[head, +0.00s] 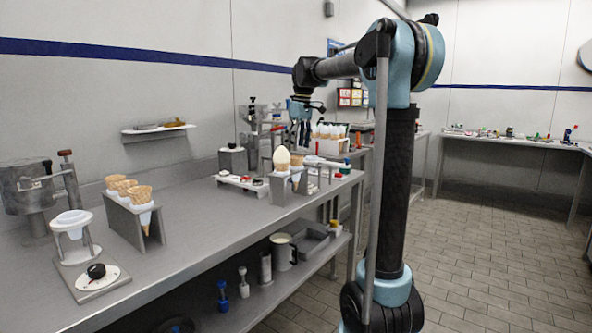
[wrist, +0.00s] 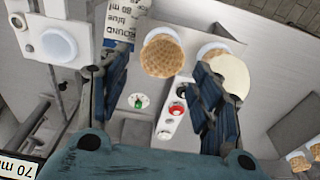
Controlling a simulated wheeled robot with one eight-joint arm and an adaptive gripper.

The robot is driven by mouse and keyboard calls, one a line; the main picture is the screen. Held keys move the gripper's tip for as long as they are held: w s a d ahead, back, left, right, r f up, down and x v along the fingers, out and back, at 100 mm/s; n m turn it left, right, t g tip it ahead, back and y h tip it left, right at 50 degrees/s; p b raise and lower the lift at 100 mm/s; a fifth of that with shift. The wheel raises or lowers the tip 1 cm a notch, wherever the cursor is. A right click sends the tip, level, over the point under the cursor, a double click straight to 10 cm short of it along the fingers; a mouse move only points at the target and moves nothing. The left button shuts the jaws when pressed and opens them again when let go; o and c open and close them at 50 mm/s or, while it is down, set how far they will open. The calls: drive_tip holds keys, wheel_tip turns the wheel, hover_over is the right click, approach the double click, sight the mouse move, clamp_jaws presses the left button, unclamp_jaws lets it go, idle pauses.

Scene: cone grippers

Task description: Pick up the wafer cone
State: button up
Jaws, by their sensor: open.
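My gripper (head: 300,132) is open and points down above the middle of the bench, and its two blue fingers spread apart in the wrist view (wrist: 160,66). A tan cone (wrist: 162,56) with a waffle-patterned round top shows between the fingers, with no visible contact. A second tan cone (wrist: 212,50) is partly hidden behind a pale cream ball (wrist: 230,76) near the right finger. In the head view a cone with a cream top (head: 282,160) and a tan cone (head: 297,161) stand in a grey rack below my gripper. I cannot tell which cone is the wafer cone.
A grey rack (head: 128,222) with several tan cones stands on the left of the bench. A white cup stand (head: 71,222) is in front of it.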

sight(297, 157)
drive_tip(key=shift+w+a+f, duration=0.1)
drive_tip(key=shift+a+f, duration=0.1)
drive_tip(key=shift+f, duration=1.75)
drive_tip(key=shift+a+f, duration=0.15)
drive_tip(key=shift+f, duration=1.75)
drive_tip(key=c, duration=0.5)
